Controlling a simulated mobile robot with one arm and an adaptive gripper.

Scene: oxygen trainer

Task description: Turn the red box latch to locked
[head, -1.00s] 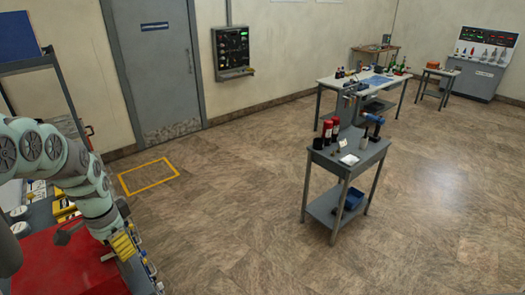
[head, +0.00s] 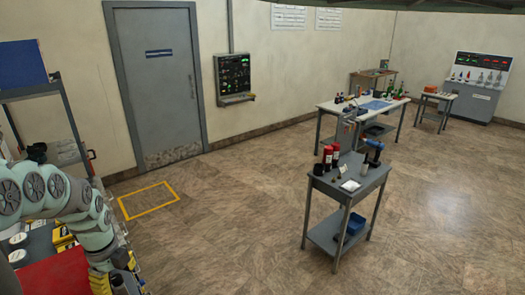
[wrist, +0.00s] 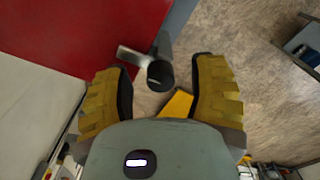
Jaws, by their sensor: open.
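The red box (wrist: 90,30) fills the upper left of the wrist view. Its red top (head: 50,275) shows at the lower left of the head view. The latch (wrist: 135,58), a silver lever with a black round knob, sticks out at the box's right edge. My gripper (wrist: 160,82) is open, its yellow-padded fingers on either side of the latch knob. Neither finger visibly grips the knob, and I cannot tell whether one touches it. In the head view the fingers are partly cut off at the bottom edge and the latch is hidden.
A shelf rack (head: 62,95) stands behind my arm at the left. A grey cart (head: 345,190) with bottles and tools stands right of centre. Yellow floor tape (head: 150,200) marks a square before the door (head: 155,90). The floor between the box and cart is clear.

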